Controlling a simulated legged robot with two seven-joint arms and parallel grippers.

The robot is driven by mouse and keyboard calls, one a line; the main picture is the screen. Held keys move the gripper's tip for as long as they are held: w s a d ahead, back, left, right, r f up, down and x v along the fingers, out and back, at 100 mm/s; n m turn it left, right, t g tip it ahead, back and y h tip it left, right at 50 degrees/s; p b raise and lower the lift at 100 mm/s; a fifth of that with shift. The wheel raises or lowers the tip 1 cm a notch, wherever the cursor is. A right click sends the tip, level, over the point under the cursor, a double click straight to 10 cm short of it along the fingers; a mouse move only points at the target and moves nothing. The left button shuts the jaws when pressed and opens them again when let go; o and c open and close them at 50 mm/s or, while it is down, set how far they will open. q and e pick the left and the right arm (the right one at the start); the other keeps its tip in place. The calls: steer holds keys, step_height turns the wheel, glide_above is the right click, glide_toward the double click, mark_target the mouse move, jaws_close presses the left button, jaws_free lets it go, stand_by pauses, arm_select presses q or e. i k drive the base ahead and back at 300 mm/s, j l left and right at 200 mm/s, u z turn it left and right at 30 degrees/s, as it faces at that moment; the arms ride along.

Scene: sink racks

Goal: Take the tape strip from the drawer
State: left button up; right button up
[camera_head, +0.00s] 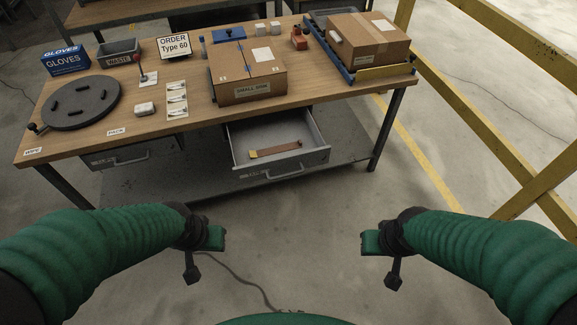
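The drawer (311,160) under the table's right half is pulled open. The tape strip (278,150), a thin brown strip with a yellowish left end, lies flat inside on the drawer floor. My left gripper (212,240) is in front of the table, low and left of the open drawer, with nothing seen in it. My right gripper (374,243) is in front of the table, to the right of the drawer, with nothing seen in it. Both are well apart from the drawer. The finger gaps cannot be made out.
A second drawer (135,155) at left looks shut. A yellow railing (500,110) stands at right.

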mark_target(254, 154)
steer(key=i+u, duration=0.45)
steer(key=i, duration=1.25)
